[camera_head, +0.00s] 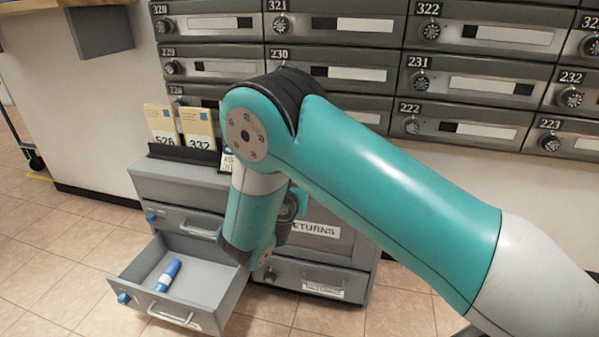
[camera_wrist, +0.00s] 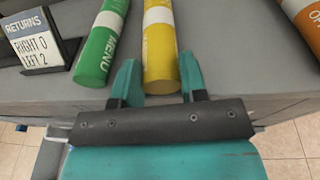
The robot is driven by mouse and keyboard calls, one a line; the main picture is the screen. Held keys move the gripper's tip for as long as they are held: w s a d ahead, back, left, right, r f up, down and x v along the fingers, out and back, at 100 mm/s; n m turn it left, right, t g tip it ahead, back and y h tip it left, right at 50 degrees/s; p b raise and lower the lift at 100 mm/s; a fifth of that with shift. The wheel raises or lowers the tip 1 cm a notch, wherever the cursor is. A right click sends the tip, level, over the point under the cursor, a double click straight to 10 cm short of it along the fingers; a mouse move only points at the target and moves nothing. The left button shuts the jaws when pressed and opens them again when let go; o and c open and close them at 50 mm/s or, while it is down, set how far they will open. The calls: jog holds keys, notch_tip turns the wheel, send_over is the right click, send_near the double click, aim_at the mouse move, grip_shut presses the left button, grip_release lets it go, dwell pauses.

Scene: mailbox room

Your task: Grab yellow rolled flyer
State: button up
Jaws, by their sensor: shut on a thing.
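The yellow rolled flyer (camera_wrist: 160,30) lies on the grey cabinet top in the wrist view, with a pale label band around it. My gripper (camera_wrist: 160,68) has one finger on each side of its near end and is shut on it. In the head view my arm hides the flyer and the gripper.
A green rolled flyer (camera_wrist: 101,45) lies close to the left, and an orange one (camera_wrist: 304,18) is at the right. A returns sign (camera_wrist: 34,42) stands at the left. In the head view, an open drawer (camera_head: 215,283) holds a blue roll (camera_head: 168,275); mailboxes (camera_head: 335,55) line the wall.

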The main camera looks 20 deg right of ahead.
jog(key=shift+r, duration=0.2)
jog(key=shift+r+p, duration=1.85)
jog(key=shift+p, duration=0.5)
jog(key=f+p+v, duration=0.1)
jog(key=p+v, duration=0.1)
jog(key=v, duration=0.5)
jog(key=shift+s+a+f, duration=0.2)
jog(key=shift+s+a, duration=0.05)
jog(key=shift+s, duration=0.2)
jog(key=w+d+r+n+t+y, duration=0.2)
jog(key=w+d+r+n+y, duration=0.2)
jog(key=d+y, duration=0.4)
jog(key=shift+w+d+r+n, duration=0.15)
jog(key=shift+d+r+n, duration=0.4)
jog(key=shift+n, duration=0.65)
